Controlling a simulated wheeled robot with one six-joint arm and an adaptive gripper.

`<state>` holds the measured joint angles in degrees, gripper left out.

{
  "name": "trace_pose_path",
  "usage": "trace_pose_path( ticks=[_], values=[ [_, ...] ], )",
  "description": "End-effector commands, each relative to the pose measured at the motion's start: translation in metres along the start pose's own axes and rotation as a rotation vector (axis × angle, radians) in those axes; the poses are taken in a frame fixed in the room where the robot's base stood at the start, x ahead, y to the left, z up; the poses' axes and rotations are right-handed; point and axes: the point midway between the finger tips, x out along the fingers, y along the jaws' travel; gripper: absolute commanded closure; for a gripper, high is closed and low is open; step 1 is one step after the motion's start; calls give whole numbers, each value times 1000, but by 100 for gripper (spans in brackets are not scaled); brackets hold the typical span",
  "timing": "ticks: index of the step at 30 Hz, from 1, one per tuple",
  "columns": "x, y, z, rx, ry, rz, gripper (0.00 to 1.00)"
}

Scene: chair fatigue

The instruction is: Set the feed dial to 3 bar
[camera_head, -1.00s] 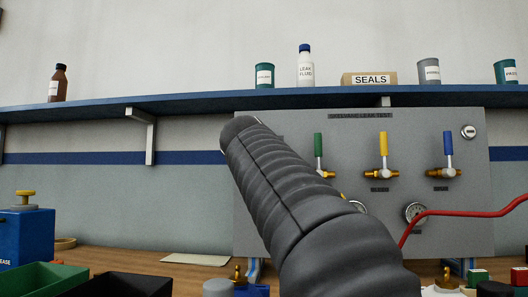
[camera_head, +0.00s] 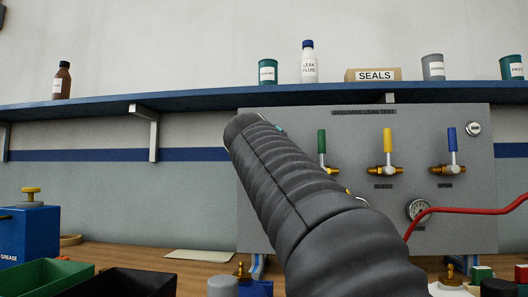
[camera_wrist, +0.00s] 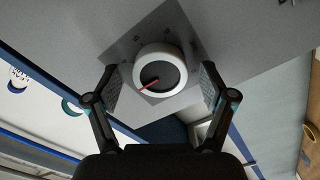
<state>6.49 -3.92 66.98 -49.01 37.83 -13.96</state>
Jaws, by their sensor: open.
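The feed dial (camera_wrist: 148,84) shows in the wrist view as a round knob with a white rim, a dark face and a red pointer. It sits on a square grey plate (camera_wrist: 125,47) with small marks too blurred to read. The red pointer slants toward the lower left of the picture. My gripper (camera_wrist: 161,87) is open, with one finger on each side of the dial. I cannot tell whether the pads touch it. In the head view my arm hides the dial, and it covers the left part of the grey test panel (camera_head: 460,220).
On the panel are green (camera_head: 322,142), yellow (camera_head: 388,139) and blue (camera_head: 452,139) valve handles, a gauge (camera_head: 419,210) and a red hose (camera_head: 470,211). A blue shelf (camera_head: 200,102) with bottles and cans runs above. Bins (camera_head: 48,275) stand at the lower left.

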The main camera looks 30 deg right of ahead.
Motion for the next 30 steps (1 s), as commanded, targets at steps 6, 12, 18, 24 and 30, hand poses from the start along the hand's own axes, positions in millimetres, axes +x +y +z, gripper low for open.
trace_pose_path(
  ticks=[6, 12, 18, 24, 30],
  values=[
    [-9, 0, 0, 0, 1, 0, 18],
    [-42, 1, -1, 0, 4, 0, 18],
    [-82, 0, -1, 1, 5, -2, 18],
    [-110, 0, 0, 0, 3, -1, 18],
    [-121, 0, 1, -1, 1, 0, 18]
  ],
)
